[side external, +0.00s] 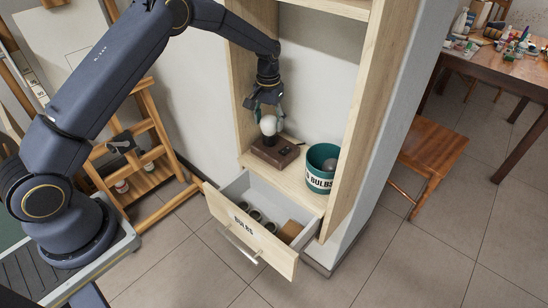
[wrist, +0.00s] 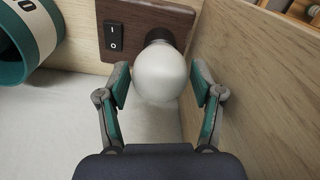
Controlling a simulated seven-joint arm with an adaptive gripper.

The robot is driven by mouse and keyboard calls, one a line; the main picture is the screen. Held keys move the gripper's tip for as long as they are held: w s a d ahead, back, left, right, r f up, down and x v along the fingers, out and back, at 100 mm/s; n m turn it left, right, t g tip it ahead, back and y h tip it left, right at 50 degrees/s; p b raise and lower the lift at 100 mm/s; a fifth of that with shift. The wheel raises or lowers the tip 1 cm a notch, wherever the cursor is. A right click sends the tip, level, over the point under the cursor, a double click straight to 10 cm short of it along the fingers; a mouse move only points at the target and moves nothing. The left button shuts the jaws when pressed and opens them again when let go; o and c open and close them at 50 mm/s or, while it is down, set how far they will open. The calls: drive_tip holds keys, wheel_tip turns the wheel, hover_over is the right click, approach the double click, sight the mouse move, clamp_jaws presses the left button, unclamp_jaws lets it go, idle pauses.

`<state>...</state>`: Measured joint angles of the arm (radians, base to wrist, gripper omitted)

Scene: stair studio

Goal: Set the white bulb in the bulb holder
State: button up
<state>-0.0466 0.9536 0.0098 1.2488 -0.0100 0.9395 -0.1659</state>
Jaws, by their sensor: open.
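The white bulb (side external: 268,125) stands on a brown wooden box (side external: 275,152) on the cupboard shelf. In the wrist view, the bulb (wrist: 160,75) meets a dark socket (wrist: 168,36) on the box face (wrist: 136,22), beside a black rocker switch (wrist: 114,37). How deep its base sits is hidden by the globe. My gripper (side external: 266,101) is above the bulb, pointing down. In the wrist view, my gripper (wrist: 163,86) is open, with one teal-padded finger on each side of the globe and visible gaps between.
A teal bin marked BULBS (side external: 320,168) stands on the shelf right of the box, holding a grey round thing. A cupboard side panel (wrist: 245,80) stands close to one finger.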

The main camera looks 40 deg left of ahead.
wheel_tip(320, 180, up, 6)
drive_tip(key=shift+f, duration=0.25)
drive_tip(key=shift+s, duration=0.1)
drive_tip(key=s+d+r+m+g+h, duration=0.1)
drive_tip(key=s+d+r+m+g, duration=0.15)
drive_tip(key=s, duration=0.45)
drive_tip(key=s+d+r+m+g+h, duration=0.1)
drive_tip(key=s+d+m+h, duration=0.1)
drive_tip(key=s+d+m, duration=0.35)
drive_tip(key=s+a+r+n+t+y, duration=0.1)
drive_tip(key=s+a+r+n+t, duration=0.1)
drive_tip(key=s+r+t, duration=0.2)
drive_tip(key=s+a+r+n+t+y, duration=0.2)
drive_tip(key=s+r+t, duration=0.3)
drive_tip(key=s+r, duration=0.6)
drive_tip(key=s+a+n, duration=0.1)
drive_tip(key=s, duration=0.4)
drive_tip(key=shift+s+r, duration=0.2)
drive_tip(key=shift+s, duration=0.2)
